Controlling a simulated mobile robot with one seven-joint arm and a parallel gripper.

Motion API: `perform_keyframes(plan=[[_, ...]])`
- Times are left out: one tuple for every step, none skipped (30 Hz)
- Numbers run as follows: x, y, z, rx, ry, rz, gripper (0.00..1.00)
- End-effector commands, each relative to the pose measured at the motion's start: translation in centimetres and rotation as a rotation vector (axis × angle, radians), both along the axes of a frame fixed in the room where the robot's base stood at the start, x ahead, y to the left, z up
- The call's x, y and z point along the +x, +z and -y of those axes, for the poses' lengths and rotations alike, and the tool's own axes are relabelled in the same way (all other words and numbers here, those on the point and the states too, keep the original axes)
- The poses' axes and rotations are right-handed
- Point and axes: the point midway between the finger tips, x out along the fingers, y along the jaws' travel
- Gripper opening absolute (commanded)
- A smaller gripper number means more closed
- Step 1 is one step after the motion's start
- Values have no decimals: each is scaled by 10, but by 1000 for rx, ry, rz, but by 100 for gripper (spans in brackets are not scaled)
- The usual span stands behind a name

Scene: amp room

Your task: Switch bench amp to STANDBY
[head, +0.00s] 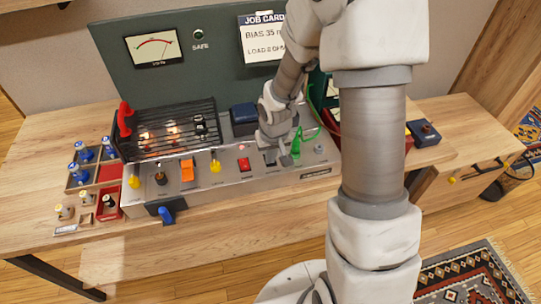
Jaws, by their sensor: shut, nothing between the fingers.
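The bench amp (235,187) is a long pale chassis on the wooden bench, with a row of controls along its sloped front. From left these include a yellow control (134,182), a black knob (160,178), an orange switch (187,171), a yellow lever (215,165) and a red button (244,164). My gripper (281,158) is shut and empty, low over the right part of this panel, right of the red button. I cannot tell whether it touches a control. My arm and gripper hide part of the panel there. The STANDBY marking is not readable.
A black cage (165,128) with a red handle (124,118) covers glowing tubes at the left. A green clip and lead (297,143) lie close beside my gripper. A blue box (422,132) sits at right.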

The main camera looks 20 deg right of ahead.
Motion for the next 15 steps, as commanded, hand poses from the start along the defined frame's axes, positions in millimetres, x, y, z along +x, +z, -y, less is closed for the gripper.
perform_keyframes(plan=[[0, 0, 0, 0, 0, 0, 0], [0, 0, 0, 0, 0, 0, 0], [1, 0, 0, 0, 0, 0, 0], [1, 1, 0, 0, 0, 0, 0], [2, 1, 0, 0, 0, 0, 0], [3, 2, 0, 0, 0, 1, 0], [4, 2, 0, 0, 0, 1, 0], [5, 3, 0, 0, 0, 1, 0], [7, 4, 0, 0, 0, 1, 0], [8, 4, 0, 0, 0, 2, 0], [9, 5, 0, 0, 0, 2, 0], [11, 6, 0, 0, 0, 2, 0], [12, 6, 0, 0, 0, 2, 0], [14, 7, 0, 0, 0, 2, 0], [15, 7, 0, 0, 1, 1, 0]])
